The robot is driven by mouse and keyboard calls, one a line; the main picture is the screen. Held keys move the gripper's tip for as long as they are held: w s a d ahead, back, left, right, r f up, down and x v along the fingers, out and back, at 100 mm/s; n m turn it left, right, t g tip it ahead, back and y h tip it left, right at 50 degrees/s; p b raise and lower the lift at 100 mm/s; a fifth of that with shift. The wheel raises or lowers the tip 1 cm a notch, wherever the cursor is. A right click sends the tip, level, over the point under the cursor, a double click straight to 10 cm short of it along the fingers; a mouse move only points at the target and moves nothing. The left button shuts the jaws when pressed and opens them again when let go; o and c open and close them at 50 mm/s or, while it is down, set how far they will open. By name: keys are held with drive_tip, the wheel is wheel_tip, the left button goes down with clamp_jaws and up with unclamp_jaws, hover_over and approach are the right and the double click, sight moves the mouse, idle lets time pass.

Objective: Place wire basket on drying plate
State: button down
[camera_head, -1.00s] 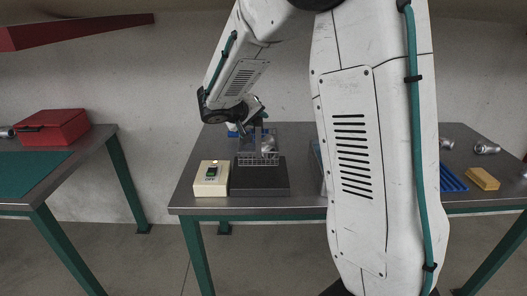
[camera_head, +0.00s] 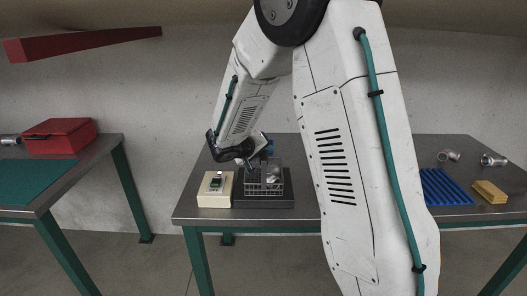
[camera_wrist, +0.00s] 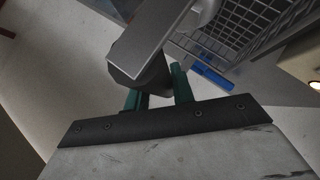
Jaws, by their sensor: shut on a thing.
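The wire basket (camera_head: 264,184) is a grey wire-mesh box with a shiny metal part (camera_head: 272,173) inside. It stands upright over the dark drying plate (camera_head: 287,199), inside the plate's outline. I cannot tell whether its bottom touches the plate. My gripper (camera_head: 258,161) is shut on the basket at its upper rear left; the jaws are small and partly hidden there. In the wrist view, the basket's mesh (camera_wrist: 238,24) fills the upper right, beside a grey block of my gripper.
A cream control box (camera_head: 215,190) stands left of the plate. On the table's right are a blue ribbed tray (camera_head: 446,187), a yellow-brown block (camera_head: 489,192) and metal castings (camera_head: 493,160). A red toolbox (camera_head: 59,137) sits on the left table. My arm hides the table's middle.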

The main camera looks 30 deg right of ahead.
drive_tip(key=c, duration=1.2)
unclamp_jaws()
drive_tip(key=shift+a+r, duration=0.25)
drive_tip(key=v, duration=1.1)
drive_tip(key=s+d+r+g+y, duration=0.1)
drive_tip(key=s+r+g+y, duration=0.2)
drive_tip(key=s, duration=0.8)
drive_tip(key=s+a+n+y, duration=0.1)
drive_tip(key=s+a+y, duration=0.1)
drive_tip(key=s, duration=0.5)
drive_tip(key=s+a+r+n+y, duration=0.1)
drive_tip(key=s+a+y, duration=0.2)
drive_tip(key=s, duration=0.4)
drive_tip(key=s+a+r+n+y, duration=0.1)
drive_tip(key=s+a+y, duration=0.2)
drive_tip(key=s, duration=0.5)
drive_tip(key=shift+a, duration=0.5)
